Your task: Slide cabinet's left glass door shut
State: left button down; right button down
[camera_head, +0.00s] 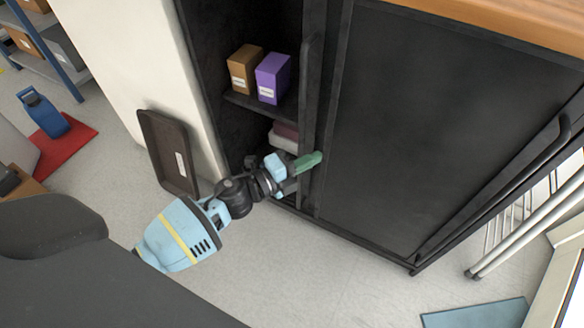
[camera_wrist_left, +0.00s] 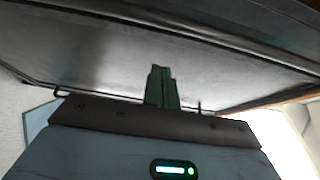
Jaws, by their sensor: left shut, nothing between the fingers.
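The black cabinet (camera_head: 205,50) stands open on its left side, where its shelves show. Dark door panels (camera_head: 440,110) cover its right side. An upright door frame with a long handle (camera_head: 306,85) stands at the right edge of the opening; I cannot tell exactly which panel it belongs to. My left gripper (camera_head: 310,160) is at the lower part of this frame, its green fingers shut, empty and pointing right. Whether they touch the frame is unclear. In the left wrist view the shut fingers (camera_wrist_left: 161,88) stand before a dark, glossy panel (camera_wrist_left: 150,50). My right gripper is not in view.
A brown box (camera_head: 243,70) and a purple box (camera_head: 272,78) stand on the cabinet shelf (camera_head: 250,104). A dark tray (camera_head: 165,150) leans at the cabinet's left. A second long handle (camera_head: 525,165) is at the far right. The floor in front (camera_head: 300,260) is clear.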

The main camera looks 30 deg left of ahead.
aim_at(299, 151)
pick_arm(q)
jog(key=a, duration=0.1)
jog(key=w+a, duration=0.1)
jog(key=shift+w+a+f+b, duration=0.1)
jog(key=shift+a+b, duration=0.2)
jog(key=shift+b, duration=0.05)
jog(key=shift+w+a, duration=0.1)
jog(key=shift+a, duration=0.4)
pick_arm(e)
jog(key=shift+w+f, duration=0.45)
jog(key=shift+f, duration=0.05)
